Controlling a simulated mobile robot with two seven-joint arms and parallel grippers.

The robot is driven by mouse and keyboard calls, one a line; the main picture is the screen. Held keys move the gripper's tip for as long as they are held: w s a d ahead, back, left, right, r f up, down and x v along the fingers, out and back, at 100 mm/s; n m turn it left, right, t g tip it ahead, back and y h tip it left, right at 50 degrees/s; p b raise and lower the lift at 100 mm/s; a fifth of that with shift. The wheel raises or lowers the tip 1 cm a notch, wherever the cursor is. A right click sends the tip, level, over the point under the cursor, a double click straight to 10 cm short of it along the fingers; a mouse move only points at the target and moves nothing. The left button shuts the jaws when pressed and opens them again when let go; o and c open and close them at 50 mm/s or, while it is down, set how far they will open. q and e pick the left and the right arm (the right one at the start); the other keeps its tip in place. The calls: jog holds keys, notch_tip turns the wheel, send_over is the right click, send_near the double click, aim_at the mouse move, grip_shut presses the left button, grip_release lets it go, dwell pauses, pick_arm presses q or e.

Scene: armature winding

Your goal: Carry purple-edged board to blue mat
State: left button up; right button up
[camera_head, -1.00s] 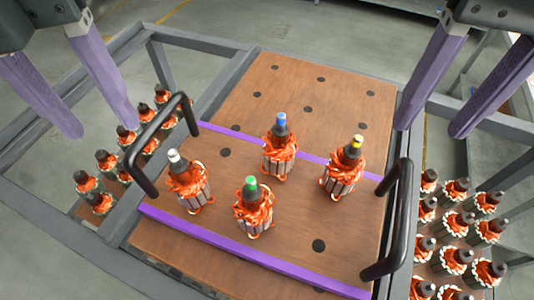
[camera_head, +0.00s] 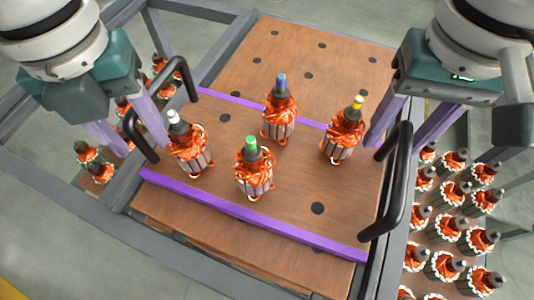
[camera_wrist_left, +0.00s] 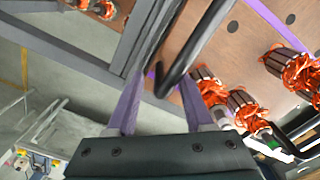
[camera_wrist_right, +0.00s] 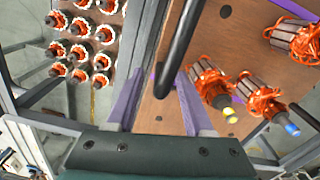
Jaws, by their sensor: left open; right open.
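The purple-edged board (camera_head: 250,230) is a brown wooden plate with purple strips along its front and back edges. It lies on a larger board with dark holes and carries several upright orange-wound armatures with white, blue, green and yellow tips. Its left black handle (camera_head: 185,75) shows between the fingers of my open left gripper (camera_head: 136,145), also in the left wrist view (camera_wrist_left: 160,82). My open right gripper (camera_head: 395,140) has its fingers on both sides of the right handle (camera_head: 402,190), also in the right wrist view (camera_wrist_right: 160,82). Neither clearly touches its handle. No blue mat is visible.
A grey metal frame (camera_head: 70,220) surrounds the holed board (camera_head: 290,60). More armatures stand lower down, in a large group at right (camera_head: 447,265) and a smaller one at left (camera_head: 88,153). Grey floor shows beyond.

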pick_arm(q)
jog(key=shift+f, duration=0.2)
pick_arm(e)
jog(key=shift+f, duration=0.2)
pick_arm(q)
grip_shut()
pick_arm(e)
grip_shut()
pick_arm(q)
jog(key=shift+a, duration=0.1)
jog(key=shift+a, duration=0.2)
pick_arm(e)
jog(key=shift+d, duration=0.25)
dwell(0.3)
pick_arm(q)
jog(key=shift+r, duration=0.1)
